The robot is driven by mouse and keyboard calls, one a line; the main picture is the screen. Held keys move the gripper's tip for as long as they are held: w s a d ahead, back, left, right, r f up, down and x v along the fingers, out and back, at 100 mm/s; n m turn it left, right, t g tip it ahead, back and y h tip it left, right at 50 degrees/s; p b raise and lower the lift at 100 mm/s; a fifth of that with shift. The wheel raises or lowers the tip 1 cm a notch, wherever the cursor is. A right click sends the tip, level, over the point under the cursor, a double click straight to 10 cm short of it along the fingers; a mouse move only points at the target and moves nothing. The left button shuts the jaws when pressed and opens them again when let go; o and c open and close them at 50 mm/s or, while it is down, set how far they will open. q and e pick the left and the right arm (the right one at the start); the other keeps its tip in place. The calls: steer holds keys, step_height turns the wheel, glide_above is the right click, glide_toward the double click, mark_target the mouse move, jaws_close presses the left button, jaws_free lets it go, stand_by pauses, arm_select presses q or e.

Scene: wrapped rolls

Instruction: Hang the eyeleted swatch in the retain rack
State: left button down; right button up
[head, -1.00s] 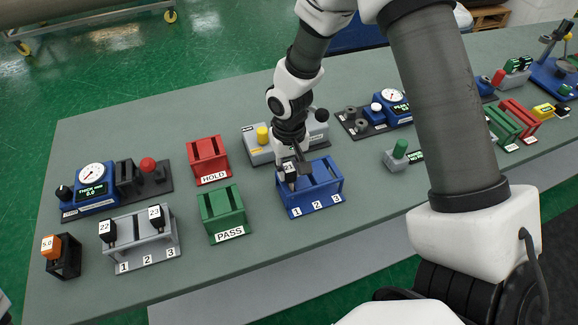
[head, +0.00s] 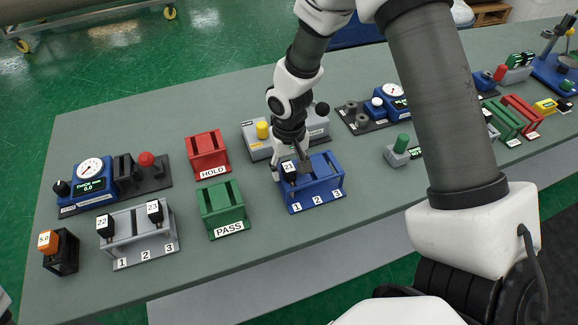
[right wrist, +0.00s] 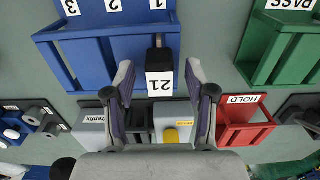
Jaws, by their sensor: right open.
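A black holder labelled 21 (head: 290,171) sits in slot 1 of the blue rack (head: 328,187), numbered 1, 2, 3. My right gripper (head: 292,163) is above that slot. In the right wrist view, the right gripper (right wrist: 160,88) is open, with one finger on each side of the 21 holder (right wrist: 160,84) and visible gaps between. The holder stands in the blue rack (right wrist: 98,58) behind label 1. Any swatch or eyelet below the holder is hidden. Which rack is the retain rack cannot be read. My left gripper is not in view.
The green PASS rack (head: 222,209) and red HOLD rack (head: 208,155) stand left of the blue rack. A grey rack (head: 140,243) holds holders 22 (head: 104,225) and 23 (head: 155,212). A grey device with a yellow button (head: 262,131) is close behind my right gripper.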

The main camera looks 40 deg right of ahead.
step_height(320, 180, up, 12)
stand_by(0.3)
stand_by(0.4)
